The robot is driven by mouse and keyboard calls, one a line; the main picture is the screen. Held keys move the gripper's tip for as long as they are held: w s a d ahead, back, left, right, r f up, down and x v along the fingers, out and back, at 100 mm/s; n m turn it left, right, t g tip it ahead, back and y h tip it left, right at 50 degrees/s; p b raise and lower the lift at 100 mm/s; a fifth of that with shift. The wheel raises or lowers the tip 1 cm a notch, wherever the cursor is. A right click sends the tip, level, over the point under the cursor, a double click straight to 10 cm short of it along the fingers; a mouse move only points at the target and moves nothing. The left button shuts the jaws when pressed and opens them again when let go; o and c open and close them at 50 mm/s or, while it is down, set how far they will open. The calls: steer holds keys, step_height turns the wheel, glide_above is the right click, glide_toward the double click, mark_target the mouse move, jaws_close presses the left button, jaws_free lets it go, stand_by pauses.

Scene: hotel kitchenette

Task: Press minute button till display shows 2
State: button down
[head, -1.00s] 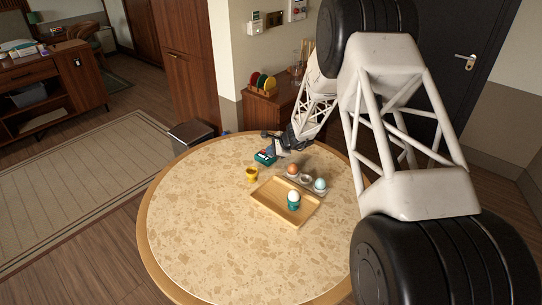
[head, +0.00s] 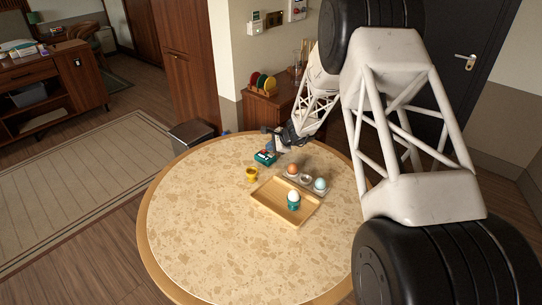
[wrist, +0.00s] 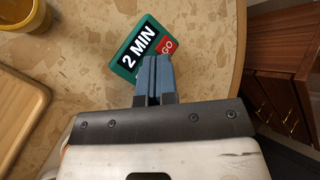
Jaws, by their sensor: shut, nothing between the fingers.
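The teal timer (head: 264,158) lies on the round table near its far edge. In the wrist view the timer (wrist: 142,42) has a dark panel that reads "2 MIN" in white and a red button marked "GO" on its right. My gripper (wrist: 155,60) is shut and empty, its blue fingertips over the timer's near edge. They hide the part of its face below the panel, so a minute button does not show. In the head view my gripper (head: 276,150) is just right of the timer; I cannot tell if it touches.
A yellow egg cup (head: 252,174) stands in front of the timer. A grey egg holder (head: 305,180) with eggs and a wooden tray (head: 270,211) with an egg in a teal cup are to the right. The front and left of the table (head: 200,220) are clear.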

mark_target(271, 156)
steer(key=shift+r, duration=2.25)
steer(key=s+d+r+n+g+h, duration=0.1)
steer(key=s+r+n, duration=0.3)
steer(key=s+r, duration=0.9)
steer(key=s+d+r+n+g+h, duration=0.15)
steer(key=s+r+n, duration=0.35)
steer(key=s+r, duration=0.75)
steer(key=s+d+n+h, duration=0.2)
steer(key=s+d+n, duration=0.1)
steer(key=s, duration=1.4)
steer(key=s+d+r+n+h, duration=0.1)
steer(key=s+d+n+h, duration=0.2)
steer(key=s, duration=1.5)
steer(key=shift+s+d+r, duration=0.25)
steer(key=shift+d, duration=0.8)
